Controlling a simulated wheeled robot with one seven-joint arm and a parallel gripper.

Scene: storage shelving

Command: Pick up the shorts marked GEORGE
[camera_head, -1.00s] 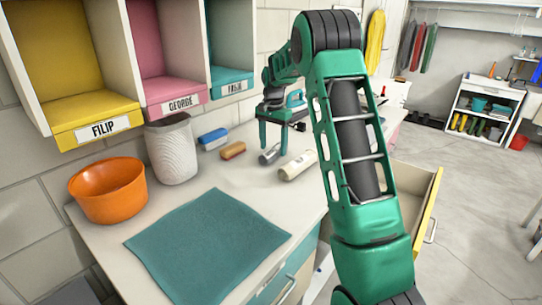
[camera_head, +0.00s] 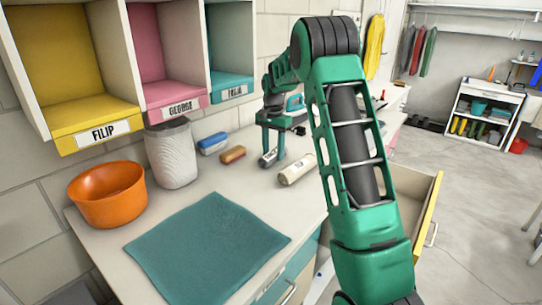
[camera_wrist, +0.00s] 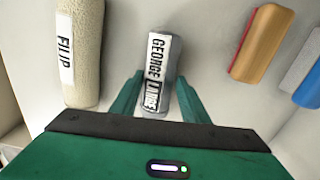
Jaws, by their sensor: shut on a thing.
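The rolled grey shorts marked GEORGE (camera_wrist: 160,62) lie on the counter, with their label facing up in the wrist view. In the head view the same roll (camera_head: 268,159) shows small and partly covered by the fingers. My gripper (camera_wrist: 159,84) has one green finger on each side of the roll and is shut on it near its lower end. It also shows in the head view (camera_head: 273,155), low over the counter. The roll appears to be still at counter level; I cannot tell whether it touches.
A cream roll marked FILIP (camera_head: 297,168) lies close beside it. An orange-brown brush (camera_head: 232,155) and a blue one (camera_head: 212,142) lie behind. A white basket (camera_head: 171,155), orange bowl (camera_head: 106,196) and teal cloth (camera_head: 208,248) occupy the counter's near part. Labelled cubbies (camera_head: 97,132) hang above.

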